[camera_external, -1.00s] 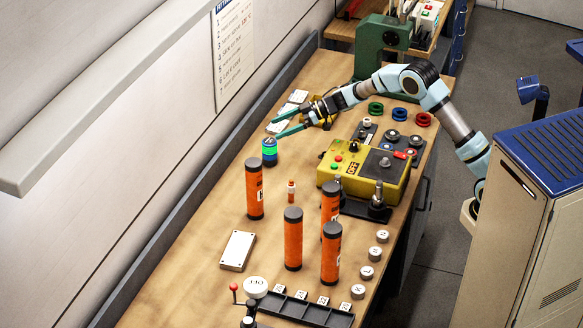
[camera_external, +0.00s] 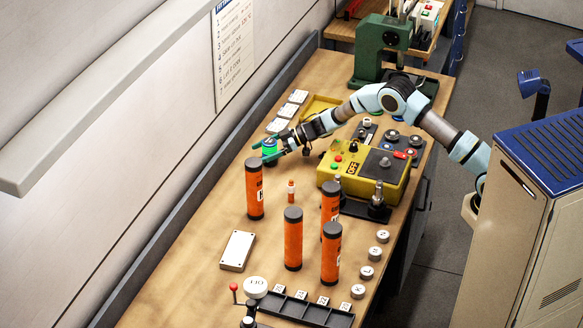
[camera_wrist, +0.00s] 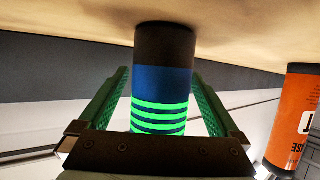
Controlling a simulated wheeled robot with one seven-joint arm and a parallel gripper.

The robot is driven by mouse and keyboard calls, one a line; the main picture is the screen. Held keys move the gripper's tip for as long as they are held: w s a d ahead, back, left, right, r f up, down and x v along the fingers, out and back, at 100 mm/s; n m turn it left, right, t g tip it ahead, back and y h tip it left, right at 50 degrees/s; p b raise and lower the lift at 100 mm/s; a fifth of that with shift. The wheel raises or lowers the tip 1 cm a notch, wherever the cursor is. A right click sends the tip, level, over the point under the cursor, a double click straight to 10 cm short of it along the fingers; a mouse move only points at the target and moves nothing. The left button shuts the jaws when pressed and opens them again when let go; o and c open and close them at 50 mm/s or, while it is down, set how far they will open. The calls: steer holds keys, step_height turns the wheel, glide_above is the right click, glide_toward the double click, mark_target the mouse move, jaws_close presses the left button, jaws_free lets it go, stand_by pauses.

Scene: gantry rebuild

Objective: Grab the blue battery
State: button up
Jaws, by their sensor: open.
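The blue battery (camera_external: 269,150) is a short upright cylinder with a dark end, a blue body and bright green stripes. It stands on the workbench (camera_external: 190,235) near the wall side, behind a tall orange cylinder. My gripper (camera_external: 262,152) is open, low over the bench, with its green fingers on either side of the battery. In the wrist view the battery (camera_wrist: 163,82) appears upside down between the two fingers, with a narrow gap visible on the left. Whether the right finger touches it I cannot tell.
Tall orange cylinders (camera_external: 254,190) stand close in front and to the right. A yellow control box (camera_external: 375,178) is on the right under my arm. White tiles (camera_external: 288,111) lie behind the gripper.

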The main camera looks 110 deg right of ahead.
steer(key=shift+c, duration=0.4)
jaws_close()
stand_by(0.4)
